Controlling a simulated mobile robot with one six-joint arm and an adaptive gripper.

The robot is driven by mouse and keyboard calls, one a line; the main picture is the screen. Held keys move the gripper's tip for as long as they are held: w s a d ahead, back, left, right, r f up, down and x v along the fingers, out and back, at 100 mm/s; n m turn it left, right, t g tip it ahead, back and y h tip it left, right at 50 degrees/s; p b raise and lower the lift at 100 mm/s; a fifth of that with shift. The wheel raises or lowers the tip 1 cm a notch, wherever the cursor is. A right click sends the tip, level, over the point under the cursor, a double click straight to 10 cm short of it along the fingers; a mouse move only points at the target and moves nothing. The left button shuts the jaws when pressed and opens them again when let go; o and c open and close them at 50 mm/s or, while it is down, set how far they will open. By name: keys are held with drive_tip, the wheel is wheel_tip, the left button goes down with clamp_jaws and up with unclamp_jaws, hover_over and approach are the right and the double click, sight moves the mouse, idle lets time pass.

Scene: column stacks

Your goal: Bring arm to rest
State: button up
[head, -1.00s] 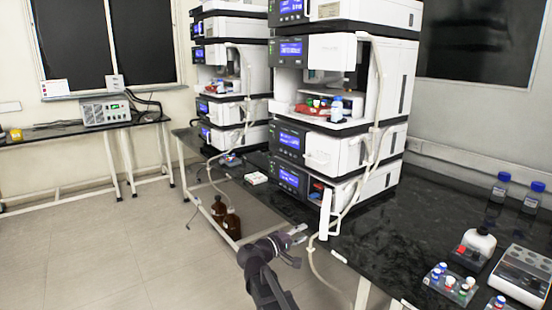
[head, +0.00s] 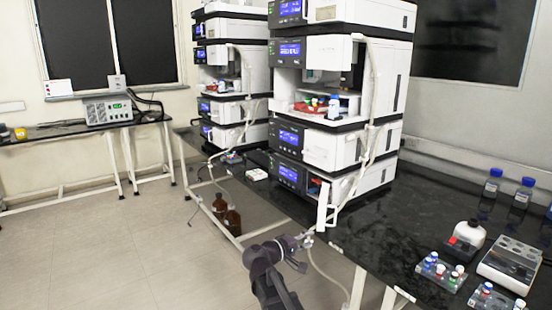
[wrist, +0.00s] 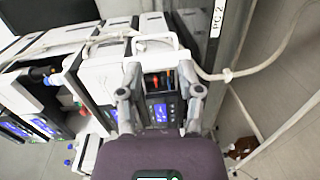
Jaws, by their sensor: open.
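My gripper (head: 302,241) is in front of the black bench's front edge, low beside the near column stack (head: 338,100). In the wrist view my gripper (wrist: 160,95) has its two fingers spread apart with nothing between them. Beyond the fingers, the wrist view shows the white stack modules (wrist: 155,55) and a blue-lit display (wrist: 163,112). My arm reaches up from the bottom of the head view. I cannot tell how near the fingertips are to the white tube.
A white tube (head: 318,262) hangs beside my gripper at the bench edge. Brown bottles (head: 232,220) stand below the bench. Vial racks (head: 440,272), a white bottle (head: 466,240) and blue-capped bottles (head: 494,180) are on the black bench (head: 385,235) at right. The floor at left is clear.

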drive_tip(key=s+d+f+m+g+y, duration=0.3)
drive_tip(key=s+d+f+g+y, duration=0.15)
drive_tip(key=s+d+f, duration=0.45)
drive_tip(key=s+a+f+m+g+y, duration=0.25)
drive_tip(key=s+f+g+y, duration=0.25)
drive_tip(key=s+f+y, duration=0.55)
wheel_tip(320, 180, up, 25)
drive_tip(key=s+h+p, duration=0.1)
drive_tip(key=p, duration=2.1)
drive_tip(key=shift+s+d+f+m, duration=0.15)
drive_tip(key=shift+d+m, duration=0.25)
drive_tip(key=shift+m, duration=0.05)
